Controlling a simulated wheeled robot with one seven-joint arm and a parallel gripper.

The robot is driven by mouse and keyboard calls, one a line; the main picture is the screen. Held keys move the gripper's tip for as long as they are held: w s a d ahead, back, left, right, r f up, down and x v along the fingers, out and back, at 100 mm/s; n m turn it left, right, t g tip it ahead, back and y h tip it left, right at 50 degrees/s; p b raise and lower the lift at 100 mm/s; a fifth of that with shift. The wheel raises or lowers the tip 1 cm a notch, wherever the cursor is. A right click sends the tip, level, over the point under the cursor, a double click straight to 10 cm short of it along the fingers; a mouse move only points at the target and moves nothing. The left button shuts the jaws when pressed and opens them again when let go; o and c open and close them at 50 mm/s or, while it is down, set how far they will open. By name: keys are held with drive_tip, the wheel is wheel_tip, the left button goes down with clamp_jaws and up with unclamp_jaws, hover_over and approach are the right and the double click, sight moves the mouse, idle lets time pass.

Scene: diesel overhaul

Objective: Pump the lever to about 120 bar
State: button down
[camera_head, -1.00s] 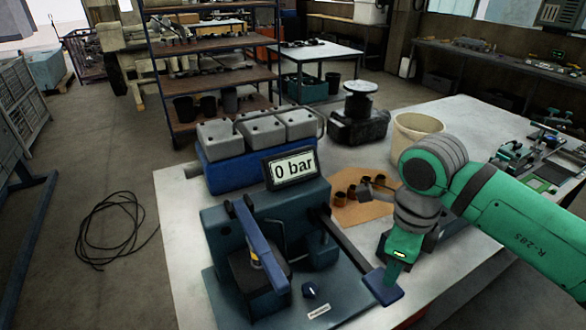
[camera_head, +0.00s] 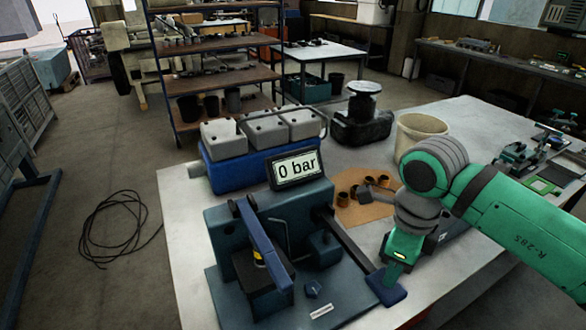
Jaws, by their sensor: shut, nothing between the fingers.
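The test pump (camera_head: 235,222), a dark blue rig on a base plate, stands at the front of the bench. Its display (camera_head: 297,170) reads "0 bar". A dark lever bar (camera_head: 350,244) slopes from the rig down to the right and ends at a blue pad (camera_head: 388,290). My green gripper (camera_head: 397,272) points down at the pad, its tip over the pad's upper edge. The fingers look shut with nothing between them; I cannot tell whether they touch the pad.
A blue crate (camera_head: 240,168) with grey blocks stands behind the rig. A brown mat (camera_head: 365,211) with small cups lies behind the lever. A cream bucket (camera_head: 421,128) and a dark pedestal (camera_head: 362,120) stand farther back. A cable coil (camera_head: 112,222) lies on the floor left.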

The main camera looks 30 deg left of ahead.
drive_tip(key=shift+f, duration=3.65)
drive_tip(key=shift+d+r, duration=0.1)
drive_tip(key=shift+r, duration=3.55)
drive_tip(key=shift+s+r, duration=0.1)
drive_tip(key=shift+r, duration=0.05)
drive_tip(key=shift+r, duration=2)
